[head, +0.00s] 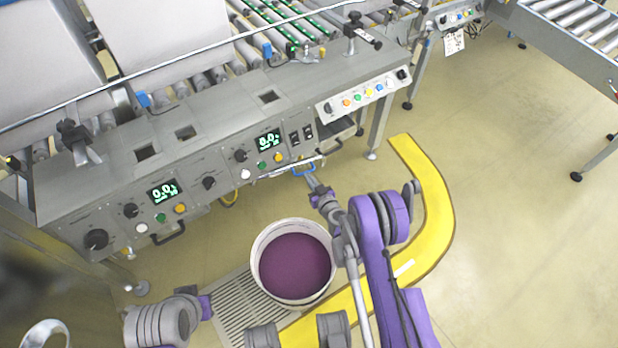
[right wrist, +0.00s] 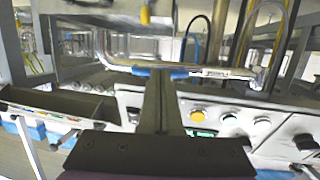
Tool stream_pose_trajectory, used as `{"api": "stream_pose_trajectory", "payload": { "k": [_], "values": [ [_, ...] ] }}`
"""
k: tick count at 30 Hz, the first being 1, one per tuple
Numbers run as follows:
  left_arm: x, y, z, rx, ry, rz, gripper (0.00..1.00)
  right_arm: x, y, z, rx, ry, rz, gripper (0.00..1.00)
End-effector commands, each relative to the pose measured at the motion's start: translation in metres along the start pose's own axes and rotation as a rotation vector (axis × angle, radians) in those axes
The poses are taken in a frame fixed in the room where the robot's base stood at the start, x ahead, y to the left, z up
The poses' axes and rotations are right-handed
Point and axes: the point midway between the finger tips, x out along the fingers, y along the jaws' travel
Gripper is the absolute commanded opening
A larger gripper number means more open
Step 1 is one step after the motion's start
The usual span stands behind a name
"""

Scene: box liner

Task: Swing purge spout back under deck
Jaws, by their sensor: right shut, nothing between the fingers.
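The spout appears to be a bent metal tube with a blue grip (head: 303,168), standing out from under the deck edge below the right-hand display. The fingers (right wrist: 160,90) hide part of the bar. Part of my left arm, with a purple piece (head: 205,306), shows at lower left; its fingertips cannot be made out.
The grey control deck (head: 215,140) carries displays, knobs and buttons. A yellow floor stripe (head: 436,205) curves past my right arm.

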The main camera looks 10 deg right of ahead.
Motion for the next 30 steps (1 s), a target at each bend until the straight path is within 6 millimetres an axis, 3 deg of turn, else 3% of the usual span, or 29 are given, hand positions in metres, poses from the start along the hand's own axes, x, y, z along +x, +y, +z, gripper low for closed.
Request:
{"api": "stream_pose_trajectory", "payload": {
  "k": [11,22,30],
  "values": [
    [0.0,0.0,0.0,0.0,0.0,0.0,0.0,0.0,0.0,-0.001,-0.001,0.0,-0.002,0.0],
    [-0.006,0.0,-0.001,0.0,0.002,0.0,0.0,0.044,0.015,-0.01,-0.031,0.0,-0.127,0.0],
    [-0.006,0.0,-0.001,0.0,0.002,0.0,0.0,0.051,0.015,-0.013,-0.026,0.001,-0.126,0.0]
  ]
}}
